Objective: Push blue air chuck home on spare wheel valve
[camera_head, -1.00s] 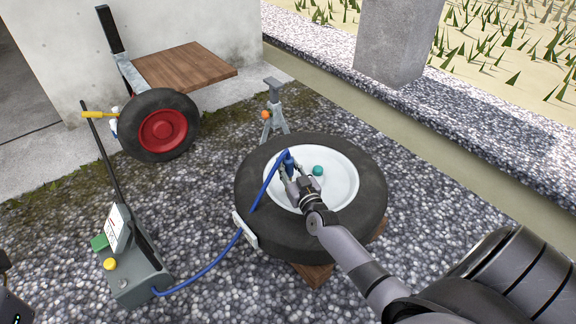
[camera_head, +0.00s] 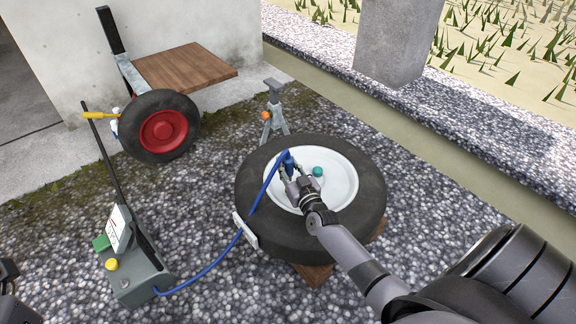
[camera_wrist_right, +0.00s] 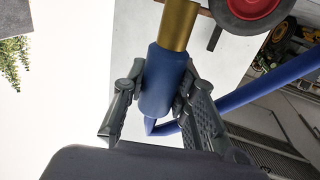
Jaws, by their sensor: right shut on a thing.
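The spare wheel (camera_head: 360,222), a black tyre with a white rim, lies flat on wood. The blue air chuck (camera_head: 289,164) is over the left part of the rim, with its blue hose running over the tyre. My right gripper (camera_head: 291,175) is shut on the chuck. In the right wrist view the chuck (camera_wrist_right: 165,82) sits between the fingers (camera_wrist_right: 158,98), with a brass end (camera_wrist_right: 178,24) beyond them. I cannot make out the valve or whether the chuck touches it.
A teal round piece (camera_head: 318,171) is on the rim beside my gripper. A white clip (camera_head: 245,231) is at the tyre's left edge. The hose leads to a grey pump unit (camera_head: 135,286). A jack stand (camera_head: 273,120) and a red-hubbed wheel (camera_head: 163,131) stand behind.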

